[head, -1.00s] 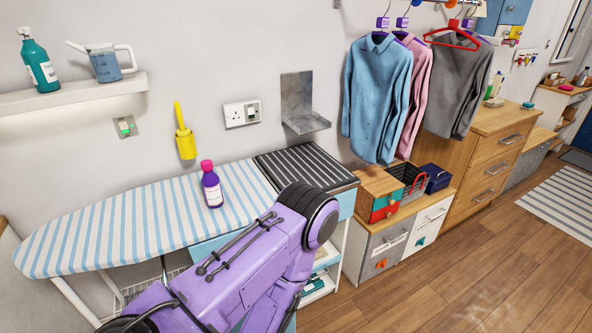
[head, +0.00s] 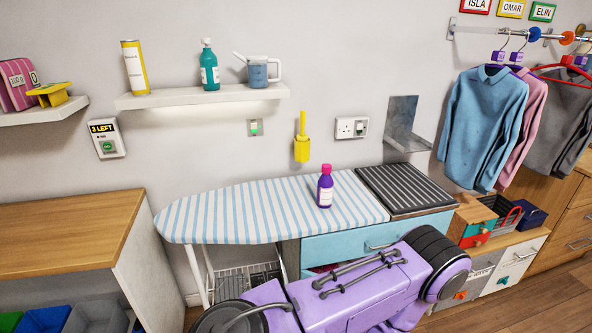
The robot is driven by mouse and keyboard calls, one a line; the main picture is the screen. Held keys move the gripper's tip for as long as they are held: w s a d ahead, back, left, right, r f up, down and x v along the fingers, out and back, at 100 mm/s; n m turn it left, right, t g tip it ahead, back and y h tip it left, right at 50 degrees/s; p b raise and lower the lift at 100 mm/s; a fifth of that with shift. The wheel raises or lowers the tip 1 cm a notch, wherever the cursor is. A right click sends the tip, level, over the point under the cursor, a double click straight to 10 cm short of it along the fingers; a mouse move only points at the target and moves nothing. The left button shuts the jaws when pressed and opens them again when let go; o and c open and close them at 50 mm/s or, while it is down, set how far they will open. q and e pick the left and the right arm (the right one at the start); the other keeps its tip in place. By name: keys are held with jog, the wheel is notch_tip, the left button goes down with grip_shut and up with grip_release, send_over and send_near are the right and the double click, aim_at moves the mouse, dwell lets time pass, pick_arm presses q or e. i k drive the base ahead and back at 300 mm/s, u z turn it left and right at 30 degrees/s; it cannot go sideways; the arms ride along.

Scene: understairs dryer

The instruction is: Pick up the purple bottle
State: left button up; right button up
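The purple bottle (head: 325,189) has a pink cap and a white label. It stands upright on the blue and white striped ironing board (head: 240,212), left of a dark striped mat. A purple arm link of mine crosses the bottom of the head view, in front of the board and below the bottle. Neither of my grippers shows in this view.
A shelf (head: 150,101) above holds a yellow can (head: 134,68), a teal pump bottle (head: 209,69) and a blue jug (head: 260,72). A dark striped mat (head: 405,188) lies right of the bottle. A wooden-topped cabinet (head: 65,232) stands at left. Shirts (head: 480,125) hang at right.

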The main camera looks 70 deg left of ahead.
aim_at(324, 184)
jog(key=k, duration=0.25)
jog(key=u, duration=0.95)
